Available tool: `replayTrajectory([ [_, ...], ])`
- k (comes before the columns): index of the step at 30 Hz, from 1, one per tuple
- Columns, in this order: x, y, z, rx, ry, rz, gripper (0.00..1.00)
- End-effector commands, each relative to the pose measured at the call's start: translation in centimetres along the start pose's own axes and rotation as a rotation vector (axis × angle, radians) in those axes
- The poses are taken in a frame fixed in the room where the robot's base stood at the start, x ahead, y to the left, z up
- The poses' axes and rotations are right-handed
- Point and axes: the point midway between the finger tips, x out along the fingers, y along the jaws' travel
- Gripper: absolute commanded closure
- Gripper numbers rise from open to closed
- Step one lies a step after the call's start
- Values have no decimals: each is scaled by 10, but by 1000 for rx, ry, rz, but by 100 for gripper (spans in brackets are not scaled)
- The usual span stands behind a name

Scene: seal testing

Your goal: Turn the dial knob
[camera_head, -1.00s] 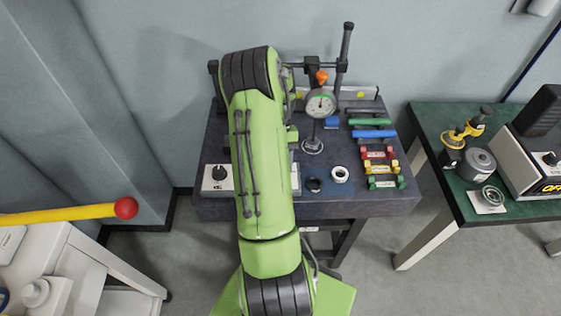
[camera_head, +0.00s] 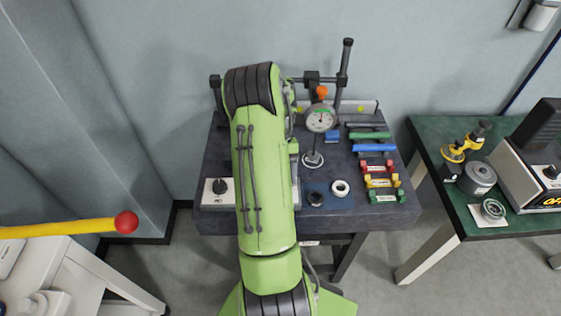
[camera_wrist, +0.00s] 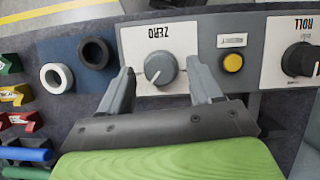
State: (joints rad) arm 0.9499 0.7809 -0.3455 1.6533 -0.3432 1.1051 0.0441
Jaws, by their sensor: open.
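A grey round dial knob (camera_wrist: 161,69) with a white pointer line sits on a white panel (camera_wrist: 146,36) marked ZERO, upside down in the wrist view. My gripper (camera_wrist: 159,73) is open, with one grey finger on each side of the knob. Small gaps show between the fingers and the knob, and I cannot tell how deep the fingertips reach. In the head view my green arm hides this knob and my gripper.
A yellow button (camera_wrist: 233,62) and a black ROLL knob (camera_wrist: 300,60) lie to the right in the wrist view. A black ring (camera_wrist: 95,53) and white ring (camera_wrist: 57,78) lie left. A dial gauge stand (camera_head: 321,119) rises at the bench's back.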

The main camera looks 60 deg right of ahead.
Motion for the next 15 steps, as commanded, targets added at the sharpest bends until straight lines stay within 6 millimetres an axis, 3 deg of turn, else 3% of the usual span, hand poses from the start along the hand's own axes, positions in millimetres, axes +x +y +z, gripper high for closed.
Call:
replayTrajectory([
  [9,-88,1,0,0,8,0,36],
  [15,-136,0,1,1,5,0,36],
])
